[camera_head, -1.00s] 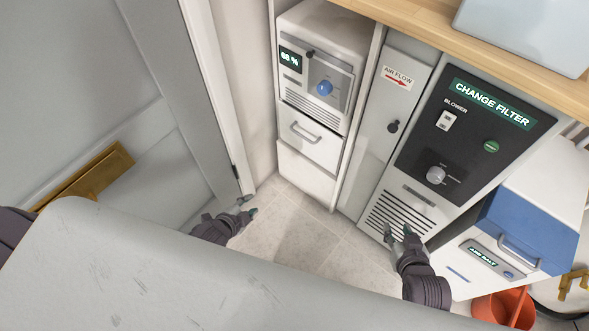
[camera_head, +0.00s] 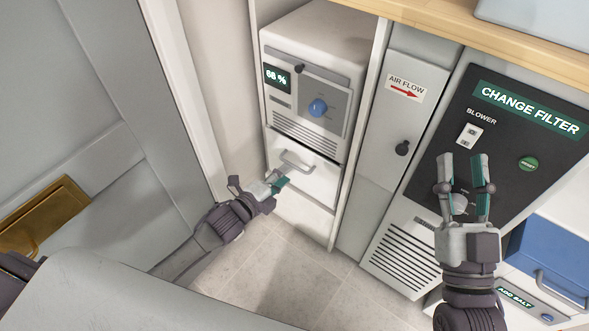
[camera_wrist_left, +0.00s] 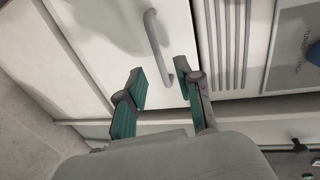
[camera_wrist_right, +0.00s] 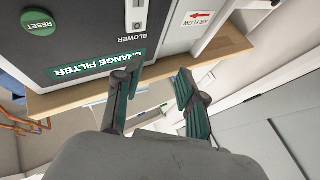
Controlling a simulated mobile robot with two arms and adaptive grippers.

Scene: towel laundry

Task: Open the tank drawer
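The tank drawer (camera_head: 318,178) is a white front with a grey bar handle (camera_head: 296,163), below the unit (camera_head: 308,92) showing "68 %". It looks closed. My left gripper (camera_head: 279,182) is at the drawer front, just below the handle. In the left wrist view its fingers (camera_wrist_left: 160,85) are apart, with the handle (camera_wrist_left: 157,45) ahead of them, its end near the right finger. Whether they touch cannot be told. My right gripper (camera_head: 467,157) is open and empty, raised in front of the blower panel (camera_head: 505,150). It shows open in the right wrist view (camera_wrist_right: 157,80).
The air flow panel (camera_head: 395,125) with a black knob stands right of the drawer unit. The blue and white "ADD SALT" box (camera_head: 555,255) is at lower right. A wooden counter (camera_head: 440,35) runs above. A grey door (camera_head: 90,110) stands at left; tiled floor (camera_head: 270,270) is clear.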

